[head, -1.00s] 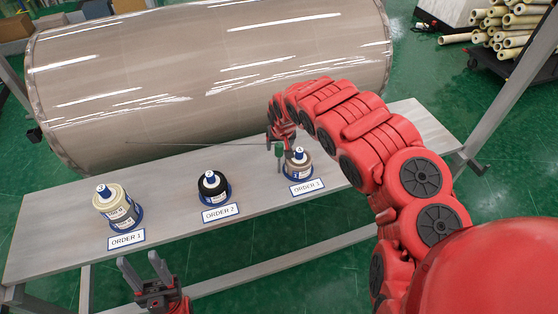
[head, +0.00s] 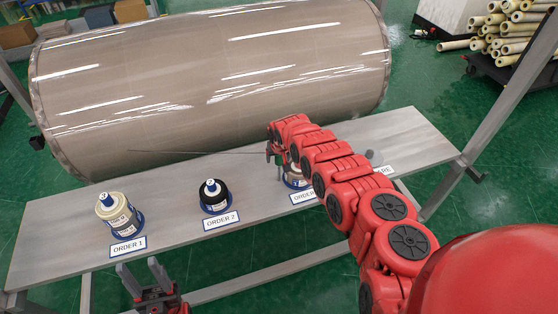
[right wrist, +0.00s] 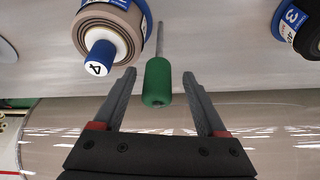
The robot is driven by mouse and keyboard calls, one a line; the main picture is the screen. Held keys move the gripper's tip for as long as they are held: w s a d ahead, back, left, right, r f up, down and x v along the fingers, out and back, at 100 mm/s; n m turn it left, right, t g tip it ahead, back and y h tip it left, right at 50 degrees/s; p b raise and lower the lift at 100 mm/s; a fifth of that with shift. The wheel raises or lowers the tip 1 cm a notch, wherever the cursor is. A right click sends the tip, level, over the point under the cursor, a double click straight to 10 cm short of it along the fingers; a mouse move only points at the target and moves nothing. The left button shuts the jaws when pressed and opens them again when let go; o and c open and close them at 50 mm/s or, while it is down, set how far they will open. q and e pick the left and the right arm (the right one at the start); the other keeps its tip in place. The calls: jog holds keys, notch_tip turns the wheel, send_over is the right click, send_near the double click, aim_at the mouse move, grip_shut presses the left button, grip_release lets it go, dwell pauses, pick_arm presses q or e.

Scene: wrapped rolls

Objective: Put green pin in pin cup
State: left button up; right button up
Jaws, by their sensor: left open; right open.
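The green pin (right wrist: 158,84) shows in the right wrist view as a green handle with a thin grey shaft running up from it. My right gripper (right wrist: 159,75) is open, one finger on each side of the handle, with gaps visible. In the head view my right gripper (head: 275,156) is by the Order 3 place, and the pin is hardly visible there. My left gripper (head: 142,268) is open and empty, low in front of the table. I cannot make out a pin cup in either view.
A large wrapped roll (head: 210,80) lies behind the grey table (head: 170,190). Small rolls stand at Order 1 (head: 117,212) and Order 2 (head: 213,193). Another roll (right wrist: 108,30) stands close beside the pin. A Spare label (head: 384,171) shows past my right arm.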

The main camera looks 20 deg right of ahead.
jog(key=shift+d+f, duration=0.15)
jog(key=shift+f, duration=0.05)
grip_shut()
dwell(0.4)
jog(key=shift+r, duration=0.1)
